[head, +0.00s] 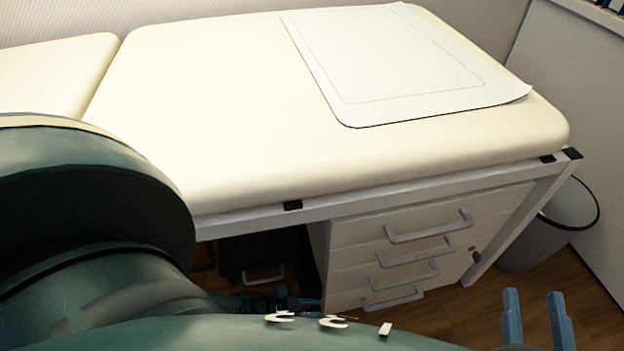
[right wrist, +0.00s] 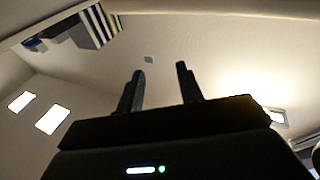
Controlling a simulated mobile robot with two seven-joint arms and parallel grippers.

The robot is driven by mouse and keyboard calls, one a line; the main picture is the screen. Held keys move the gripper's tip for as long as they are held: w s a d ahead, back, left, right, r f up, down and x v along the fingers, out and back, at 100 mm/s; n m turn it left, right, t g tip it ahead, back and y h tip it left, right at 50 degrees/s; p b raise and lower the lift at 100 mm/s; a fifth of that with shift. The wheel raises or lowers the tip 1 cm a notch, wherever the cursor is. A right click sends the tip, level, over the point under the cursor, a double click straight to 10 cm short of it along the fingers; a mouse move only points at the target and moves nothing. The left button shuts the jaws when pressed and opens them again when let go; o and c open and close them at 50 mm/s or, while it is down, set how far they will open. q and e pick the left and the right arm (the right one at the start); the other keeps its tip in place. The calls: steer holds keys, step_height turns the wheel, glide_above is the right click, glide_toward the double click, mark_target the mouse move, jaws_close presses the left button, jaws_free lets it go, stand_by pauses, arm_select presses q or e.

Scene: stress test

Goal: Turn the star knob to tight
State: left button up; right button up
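I cannot make out a star knob for certain in either view. A small dark fitting (head: 476,256) shows beside the drawers near the table's right leg, too small to identify. My right gripper (head: 537,318) is at the lower right of the head view, its two blue fingers apart and nothing between them. In the right wrist view the same gripper (right wrist: 160,72) points up towards the wall and ceiling, open and empty. Small dark blue parts (head: 283,299) low in the middle may belong to my left gripper; my own arm covers most of that area.
A cream padded examination table (head: 230,120) fills the middle, with a white sheet (head: 410,65) on top. Under it stands a white drawer unit (head: 350,262) with several handles. A grey bin (head: 545,235) stands at the right. Some wooden floor (head: 590,285) is clear there.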

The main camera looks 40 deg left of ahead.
arm_select(q)
steer(key=o, duration=0.4)
